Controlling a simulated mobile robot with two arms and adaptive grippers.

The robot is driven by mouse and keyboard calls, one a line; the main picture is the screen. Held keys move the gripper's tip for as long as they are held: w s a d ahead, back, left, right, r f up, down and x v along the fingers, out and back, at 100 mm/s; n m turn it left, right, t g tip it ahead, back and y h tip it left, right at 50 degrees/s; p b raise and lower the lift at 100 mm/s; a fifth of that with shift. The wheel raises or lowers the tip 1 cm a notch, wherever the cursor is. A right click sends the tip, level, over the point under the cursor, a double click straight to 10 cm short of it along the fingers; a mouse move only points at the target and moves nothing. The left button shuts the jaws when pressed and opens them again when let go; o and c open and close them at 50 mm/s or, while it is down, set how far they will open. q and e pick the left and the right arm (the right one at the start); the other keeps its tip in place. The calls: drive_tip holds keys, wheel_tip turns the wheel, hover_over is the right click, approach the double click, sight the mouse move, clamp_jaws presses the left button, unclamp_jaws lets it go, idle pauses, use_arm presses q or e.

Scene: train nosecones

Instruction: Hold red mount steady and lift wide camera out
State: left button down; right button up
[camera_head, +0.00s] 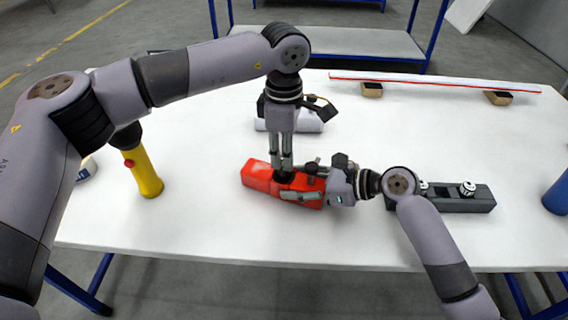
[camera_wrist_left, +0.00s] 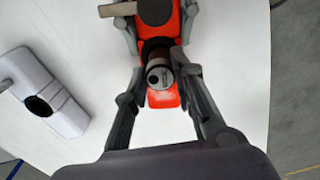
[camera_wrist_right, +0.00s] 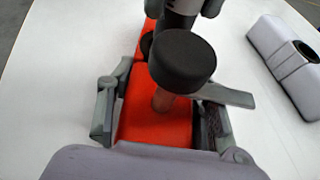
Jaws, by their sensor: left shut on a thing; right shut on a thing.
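The red mount (camera_head: 257,174) lies on the white table. My right gripper (camera_wrist_right: 155,125) is shut across its near part from the right. My left gripper (camera_head: 284,175) points straight down at the mount and is shut on a dark cylindrical camera with a round face (camera_wrist_left: 160,75), which I take for the wide camera. I cannot tell whether it still sits in its seat. A black round cap on a stem (camera_wrist_right: 183,60) stands on the mount in the right wrist view; it also shows in the left wrist view (camera_wrist_left: 155,12). The fingers hide much of the mount in the head view.
A white housing with a dark opening (camera_wrist_right: 290,60) lies behind the mount. A black rail (camera_head: 450,200) with small white-topped parts lies right. A yellow torch (camera_head: 145,172) stands left, a blue cylinder (camera_head: 557,195) at the right edge. A long red-edged bar (camera_head: 435,83) rests on blocks behind.

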use_arm(q)
wheel_tip(320, 180, up, 6)
drive_tip(key=shift+r, duration=0.1)
use_arm(e)
drive_tip(key=shift+f, duration=0.1)
drive_tip(key=o, duration=1)
drive_tip(key=shift+o, duration=0.3)
drive_tip(key=shift+d, duration=0.1)
